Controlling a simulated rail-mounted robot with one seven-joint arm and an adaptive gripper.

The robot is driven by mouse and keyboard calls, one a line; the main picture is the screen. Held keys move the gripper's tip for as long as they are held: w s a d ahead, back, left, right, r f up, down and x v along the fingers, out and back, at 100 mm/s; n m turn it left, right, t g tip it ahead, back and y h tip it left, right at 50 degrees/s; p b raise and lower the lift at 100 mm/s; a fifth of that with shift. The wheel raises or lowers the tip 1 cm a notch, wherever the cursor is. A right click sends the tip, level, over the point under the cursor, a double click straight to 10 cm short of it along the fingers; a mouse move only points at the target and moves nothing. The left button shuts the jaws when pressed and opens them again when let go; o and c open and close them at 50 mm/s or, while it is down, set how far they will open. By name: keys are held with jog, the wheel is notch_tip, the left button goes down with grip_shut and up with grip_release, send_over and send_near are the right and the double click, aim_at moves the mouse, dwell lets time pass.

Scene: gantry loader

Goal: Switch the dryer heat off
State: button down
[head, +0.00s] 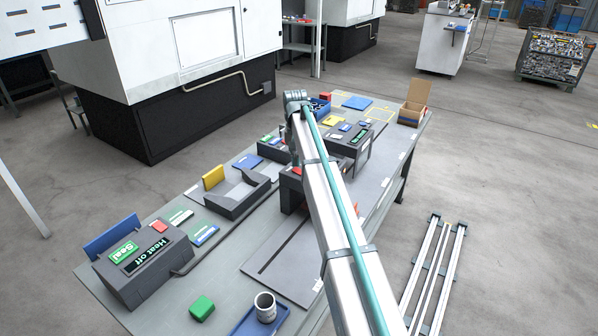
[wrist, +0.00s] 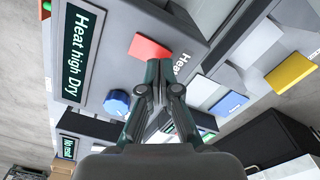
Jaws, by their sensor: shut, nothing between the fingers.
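In the wrist view the dryer is a grey housing (wrist: 190,14) with a dark display (wrist: 75,55) reading "Heat high Dry". A red rectangular piece (wrist: 150,46) is on its face, next to a partly hidden "Heat" label (wrist: 182,64).
In the head view a grey box (head: 150,285) at front left has a display reading "Heat off" and a green "Seal" piece (head: 124,252). An open grey tray (head: 238,200), a cup (head: 265,305) and a green block (head: 202,308) are also on the bench (head: 235,262).

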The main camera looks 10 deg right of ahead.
aim_at(296, 169)
jog(key=shift+f, duration=1.05)
dwell(0.4)
jog(key=shift+r+p, duration=1.65)
jog(key=shift+r, duration=1.9)
jog(key=shift+f, duration=0.1)
